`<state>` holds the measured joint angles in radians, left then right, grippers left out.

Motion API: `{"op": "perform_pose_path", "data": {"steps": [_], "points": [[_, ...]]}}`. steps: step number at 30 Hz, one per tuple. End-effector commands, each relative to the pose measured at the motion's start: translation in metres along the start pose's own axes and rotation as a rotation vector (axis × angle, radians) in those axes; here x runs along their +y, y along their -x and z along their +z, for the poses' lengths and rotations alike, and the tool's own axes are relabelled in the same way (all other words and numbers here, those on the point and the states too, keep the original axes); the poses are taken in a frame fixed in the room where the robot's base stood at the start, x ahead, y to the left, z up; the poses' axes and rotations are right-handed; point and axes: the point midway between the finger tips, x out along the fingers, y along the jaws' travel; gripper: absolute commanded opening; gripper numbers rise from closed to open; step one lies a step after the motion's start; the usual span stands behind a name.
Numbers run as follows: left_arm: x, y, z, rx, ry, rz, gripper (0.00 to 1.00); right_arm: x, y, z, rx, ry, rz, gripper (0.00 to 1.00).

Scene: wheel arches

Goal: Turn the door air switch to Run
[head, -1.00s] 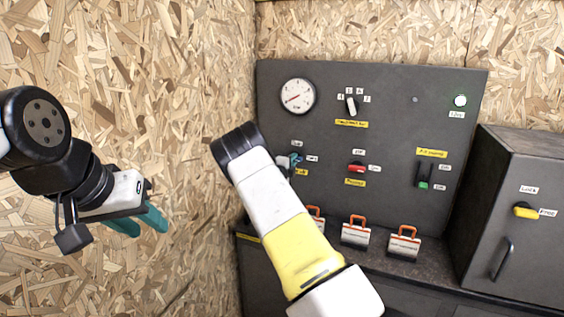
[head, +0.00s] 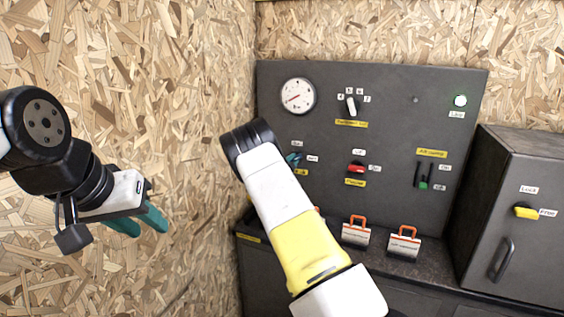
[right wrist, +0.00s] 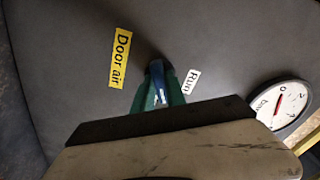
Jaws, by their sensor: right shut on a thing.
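The door air switch (right wrist: 157,82) is a blue handle with a white mark, on the dark panel. In the right wrist view, the yellow "Door air" label (right wrist: 120,58) is to its left and the white "Run" label (right wrist: 191,81) to its right. The green fingers of my right gripper (right wrist: 158,99) are shut on the handle from both sides. I cannot tell whether its mark points to Run. In the head view, my right gripper (head: 293,159) is small and partly behind my arm. My left gripper (head: 139,222) is open and empty, away from the panel.
The panel (head: 390,125) also bears a round gauge (head: 298,96), a selector knob (head: 351,105), a red switch (head: 356,168) and a green-ended switch (head: 423,182). Padlocks with orange shackles (head: 356,232) stand on the ledge below. A cabinet (head: 515,220) is at right.

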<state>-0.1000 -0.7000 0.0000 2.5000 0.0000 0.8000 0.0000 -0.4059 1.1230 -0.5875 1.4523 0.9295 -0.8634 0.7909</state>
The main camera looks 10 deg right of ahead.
Motion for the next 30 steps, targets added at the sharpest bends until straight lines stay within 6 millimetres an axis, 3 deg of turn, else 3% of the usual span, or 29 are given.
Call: {"op": "perform_pose_path", "data": {"steps": [30], "points": [[0.0000,0.0000,0.0000,0.000,0.000,0.000,0.36,0.0005,0.0001,0.0000,0.000,0.904,0.001,0.00]]}}
